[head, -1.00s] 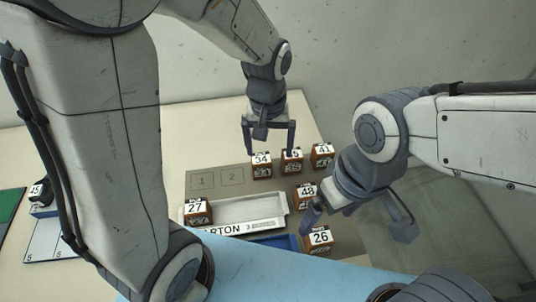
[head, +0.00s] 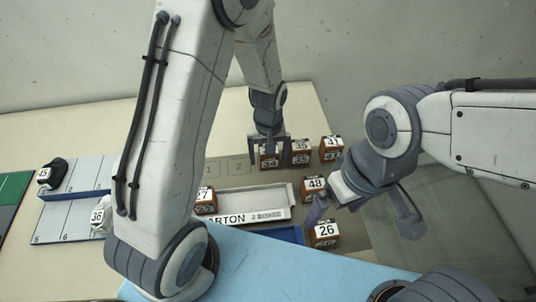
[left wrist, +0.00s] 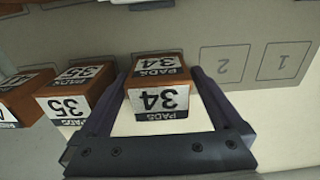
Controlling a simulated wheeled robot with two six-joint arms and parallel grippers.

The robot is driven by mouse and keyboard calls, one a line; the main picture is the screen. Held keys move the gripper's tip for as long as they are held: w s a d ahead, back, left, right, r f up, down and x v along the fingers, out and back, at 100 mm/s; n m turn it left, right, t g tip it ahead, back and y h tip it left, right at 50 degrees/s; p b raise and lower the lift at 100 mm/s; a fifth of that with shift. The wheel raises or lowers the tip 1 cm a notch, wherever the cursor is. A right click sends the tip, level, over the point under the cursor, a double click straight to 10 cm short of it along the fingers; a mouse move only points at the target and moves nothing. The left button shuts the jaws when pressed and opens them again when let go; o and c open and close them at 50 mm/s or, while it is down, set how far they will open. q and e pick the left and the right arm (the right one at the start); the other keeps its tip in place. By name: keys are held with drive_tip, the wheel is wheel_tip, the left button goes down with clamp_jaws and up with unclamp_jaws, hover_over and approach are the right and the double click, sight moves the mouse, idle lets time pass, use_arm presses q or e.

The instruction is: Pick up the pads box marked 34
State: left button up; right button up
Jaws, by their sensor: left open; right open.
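The brown pads box marked 34 (head: 269,161) stands at the back of the grey mat, at the left end of a row of boxes. My left gripper (head: 269,152) is open and down at this box, partly covering it in the head view. In the left wrist view the box (left wrist: 158,97) sits between the two open fingers (left wrist: 158,88), with its label upside down and a gap on the left side. My right gripper (head: 362,213) is open and empty, in front of the box marked 48, well apart from box 34.
Box 35 (head: 300,152) stands close beside box 34, with box 41 (head: 331,149) further right. Boxes 48 (head: 314,190) and 26 (head: 323,235) stand nearer. A carton tray (head: 262,199) lies in front. Empty marked spots 1 and 2 (left wrist: 224,65) adjoin box 34.

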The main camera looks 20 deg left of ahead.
use_arm(q)
drive_tip(key=shift+f, duration=0.3)
drive_tip(key=shift+r, duration=0.1)
drive_tip(key=c, duration=1.4)
